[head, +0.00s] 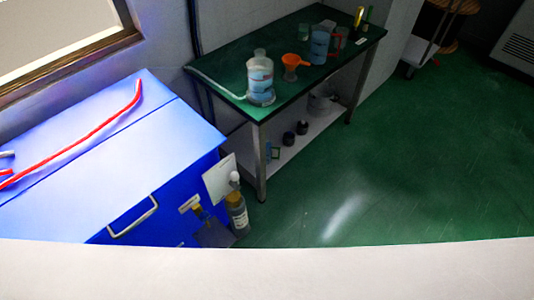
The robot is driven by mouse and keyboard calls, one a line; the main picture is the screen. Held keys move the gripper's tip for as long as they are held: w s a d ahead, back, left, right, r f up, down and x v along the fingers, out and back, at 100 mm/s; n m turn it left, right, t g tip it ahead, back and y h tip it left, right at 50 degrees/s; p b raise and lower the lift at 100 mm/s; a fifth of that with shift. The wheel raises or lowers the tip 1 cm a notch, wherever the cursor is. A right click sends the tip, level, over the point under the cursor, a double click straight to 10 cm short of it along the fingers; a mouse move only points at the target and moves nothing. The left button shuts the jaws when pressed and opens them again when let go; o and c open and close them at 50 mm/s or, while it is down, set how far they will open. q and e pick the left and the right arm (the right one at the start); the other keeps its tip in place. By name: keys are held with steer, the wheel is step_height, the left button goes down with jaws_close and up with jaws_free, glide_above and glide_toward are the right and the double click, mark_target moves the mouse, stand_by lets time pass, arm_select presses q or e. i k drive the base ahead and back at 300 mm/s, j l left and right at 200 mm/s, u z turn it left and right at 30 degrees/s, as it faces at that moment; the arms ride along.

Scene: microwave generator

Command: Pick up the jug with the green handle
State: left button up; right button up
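No green handle can be made out clearly on any vessel in the head view. A clear jug-like vessel with bluish contents (260,80) stands upright near the front left of the dark green table top (222,76). A second bluish vessel (319,45) stands farther back, with a small clear vessel (304,33) to its left and a clear one with reddish marks (340,39) to its right. A thin green upright item (368,16) stands at the far end. Neither of my grippers is in view.
An orange funnel (292,63) sits between the vessels. A yellow cylinder (358,16) stands at the back. A blue cabinet (165,195) with a red hose (90,136) is at left, bottles (237,213) beside it. The green floor (430,160) at right is clear.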

mark_target(269, 148)
steer(key=i+l+u, duration=0.15)
steer(key=u, duration=0.9)
steer(key=i+l+u, duration=0.1)
steer(key=l+u, duration=0.55)
steer(key=l, duration=0.2)
steer(key=l+u, duration=0.25)
steer(key=l, duration=1.45)
